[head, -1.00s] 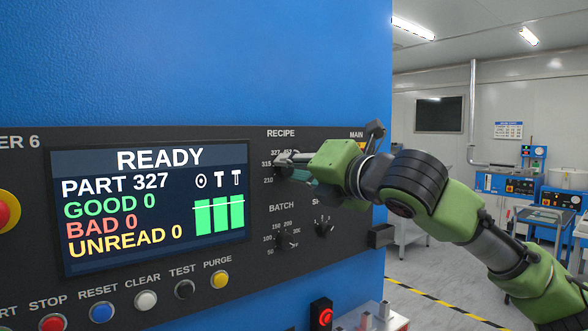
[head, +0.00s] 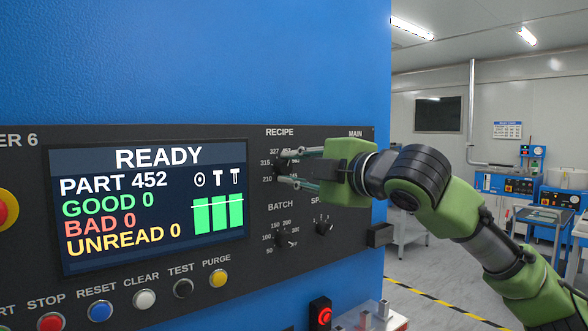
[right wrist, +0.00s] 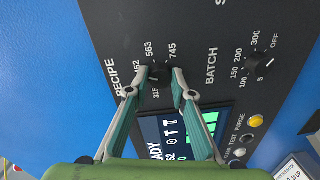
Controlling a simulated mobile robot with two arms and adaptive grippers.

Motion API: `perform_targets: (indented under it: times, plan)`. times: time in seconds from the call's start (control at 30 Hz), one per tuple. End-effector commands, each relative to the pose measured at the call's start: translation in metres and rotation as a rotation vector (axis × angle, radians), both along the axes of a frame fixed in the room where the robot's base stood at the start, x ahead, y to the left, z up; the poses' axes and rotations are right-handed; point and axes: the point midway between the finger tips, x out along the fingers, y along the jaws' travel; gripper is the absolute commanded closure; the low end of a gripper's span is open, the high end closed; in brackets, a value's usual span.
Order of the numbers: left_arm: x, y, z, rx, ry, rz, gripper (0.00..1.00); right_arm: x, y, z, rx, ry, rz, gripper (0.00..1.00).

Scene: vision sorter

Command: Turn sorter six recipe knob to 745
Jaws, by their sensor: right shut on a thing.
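The recipe knob (right wrist: 158,74) is a small black dial on the dark panel (head: 170,283) of sorter six. Its printed numbers include 563 and 745 in the right wrist view; some labels are partly covered. My right gripper (head: 283,168) is shut on the recipe knob, with one finger above it and one below it in the head view. In the right wrist view its fingers (right wrist: 156,80) hold the knob from both sides. The knob's pointer is hard to make out. The screen (head: 150,205) reads READY and PART 452. My left gripper is not in view.
The batch knob (head: 282,240) and another knob (head: 324,227) sit just below my right gripper. A row of buttons, including a blue one (head: 100,311), runs under the screen. A dark block (head: 380,235) juts out at the panel's right. A red-lit switch (head: 321,315) is lower down.

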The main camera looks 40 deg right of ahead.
Motion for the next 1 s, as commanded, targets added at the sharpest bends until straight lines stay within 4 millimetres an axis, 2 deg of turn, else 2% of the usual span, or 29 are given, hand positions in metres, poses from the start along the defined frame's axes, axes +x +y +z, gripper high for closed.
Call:
perform_targets:
  times: [1.0]
  plan:
    - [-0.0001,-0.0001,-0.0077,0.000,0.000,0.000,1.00,-0.0006,-0.0012,0.0020,0.959,-0.117,0.005,0.99]
